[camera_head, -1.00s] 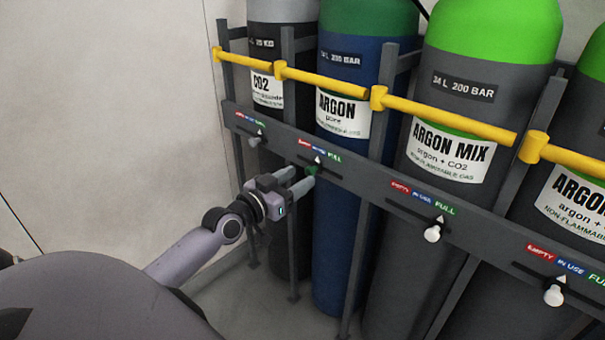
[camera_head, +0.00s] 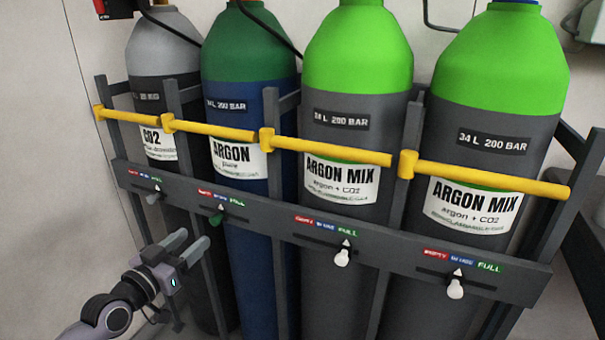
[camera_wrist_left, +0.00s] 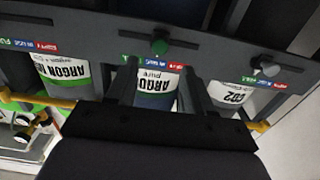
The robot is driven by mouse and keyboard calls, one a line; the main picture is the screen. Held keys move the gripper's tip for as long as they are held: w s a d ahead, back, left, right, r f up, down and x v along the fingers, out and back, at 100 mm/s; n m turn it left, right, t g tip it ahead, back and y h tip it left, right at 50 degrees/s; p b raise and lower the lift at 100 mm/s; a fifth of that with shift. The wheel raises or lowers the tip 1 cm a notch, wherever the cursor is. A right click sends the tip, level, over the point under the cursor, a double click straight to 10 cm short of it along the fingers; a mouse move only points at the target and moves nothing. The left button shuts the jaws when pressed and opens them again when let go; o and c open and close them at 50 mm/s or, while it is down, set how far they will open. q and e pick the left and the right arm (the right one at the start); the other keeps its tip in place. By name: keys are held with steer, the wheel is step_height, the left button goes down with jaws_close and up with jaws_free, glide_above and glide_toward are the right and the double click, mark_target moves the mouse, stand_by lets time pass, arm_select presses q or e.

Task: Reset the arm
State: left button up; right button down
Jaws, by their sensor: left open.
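My left gripper (camera_head: 196,238) is open and empty at the lower left of the head view, below and left of the green slider knob (camera_head: 216,218) of the ARGON cylinder (camera_head: 247,190). A small gap shows between fingertips and knob. In the left wrist view the two fingers (camera_wrist_left: 158,88) stand apart, with the green knob (camera_wrist_left: 160,42) beyond them and the grey knob (camera_wrist_left: 267,65) to its right. The grey knob (camera_head: 152,198) under the CO2 cylinder (camera_head: 165,95) also shows in the head view. My right gripper is out of view.
A dark rack rail (camera_head: 270,222) with EMPTY, IN USE and FULL labels runs before the cylinders. White knobs (camera_head: 342,257) (camera_head: 455,289) sit under the two ARGON MIX cylinders (camera_head: 357,100) (camera_head: 495,110). A yellow bar (camera_head: 330,149) crosses above. Open floor lies at lower left.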

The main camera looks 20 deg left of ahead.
arm_select(q)
steer(key=s+d+f+m+g+h, duration=0.1)
steer(key=s+d+f+g, duration=0.3)
steer(key=s+d+f, duration=0.55)
steer(key=s+d+f+m+g+h, duration=0.1)
steer(key=s+d+f+g, duration=0.2)
steer(key=s+d+f, duration=0.7)
step_height(320, 180, up, 18)
steer(key=y+p, duration=0.1)
steer(key=p, duration=2)
steer(key=shift+w+f+g, duration=0.15)
steer(key=shift+g, duration=0.15)
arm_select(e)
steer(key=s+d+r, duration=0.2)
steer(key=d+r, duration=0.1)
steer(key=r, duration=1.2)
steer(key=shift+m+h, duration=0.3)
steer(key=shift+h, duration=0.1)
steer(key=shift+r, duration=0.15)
